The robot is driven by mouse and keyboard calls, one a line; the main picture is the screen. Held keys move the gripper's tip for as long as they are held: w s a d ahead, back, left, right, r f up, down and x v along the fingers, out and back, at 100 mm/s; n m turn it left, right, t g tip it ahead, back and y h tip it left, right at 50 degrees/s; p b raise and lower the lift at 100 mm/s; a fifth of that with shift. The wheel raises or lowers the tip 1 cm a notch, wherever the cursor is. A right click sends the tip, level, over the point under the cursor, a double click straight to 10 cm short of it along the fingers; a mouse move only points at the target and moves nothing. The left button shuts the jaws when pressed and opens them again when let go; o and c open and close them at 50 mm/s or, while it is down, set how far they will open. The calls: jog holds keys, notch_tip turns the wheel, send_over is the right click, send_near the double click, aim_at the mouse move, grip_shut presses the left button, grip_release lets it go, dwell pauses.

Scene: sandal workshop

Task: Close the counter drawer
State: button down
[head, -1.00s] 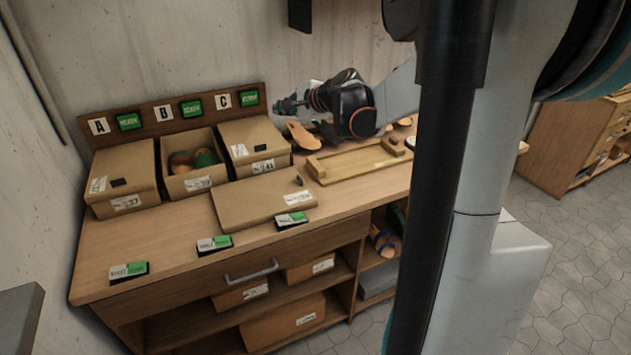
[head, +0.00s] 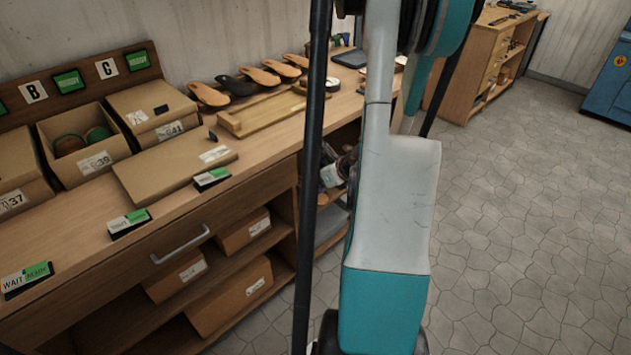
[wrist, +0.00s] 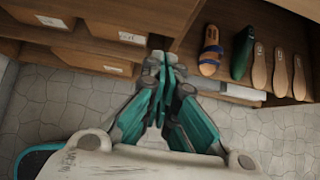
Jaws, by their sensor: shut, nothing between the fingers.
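The counter drawer (head: 120,266) is in the head view, under the worktop at the lower left. It has a wooden front and a grey bar handle (head: 180,244). Its front looks about level with the counter edge; I cannot tell whether a small gap is left. My gripper (wrist: 165,72) is shut and empty in the wrist view, pointing toward the shelves below the counter. In the head view my gripper (head: 333,174) is partly hidden behind my arm, to the right of the drawer and apart from its handle.
The counter (head: 75,208) carries open and lidded boxes, a flat carton (head: 170,176), label cards and several soles. Below are shelved cardboard boxes (head: 232,298). The wrist view shows a sandal (wrist: 210,50) and a green shoe form (wrist: 242,52) on a shelf. Floor (head: 530,210) is clear at right.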

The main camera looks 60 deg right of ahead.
aim_at(289, 170)
jog(key=shift+w+d+f+b, duration=0.35)
jog(key=shift+w+f+b, duration=0.35)
jog(key=shift+w, duration=0.75)
jog(key=shift+w+d+f+b, duration=0.45)
jog(key=shift+w+f, duration=0.5)
jog(key=shift+w, duration=0.5)
jog(key=shift+w+d+f+b, duration=0.25)
jog(key=shift+w+f+b, duration=0.5)
jog(key=shift+w, duration=0.7)
jog(key=w, duration=0.2)
jog(key=w+d, duration=0.1)
jog(key=w, duration=0.1)
jog(key=shift+w, duration=0.15)
jog(key=shift+d, duration=0.1)
jog(key=shift+w, duration=0.1)
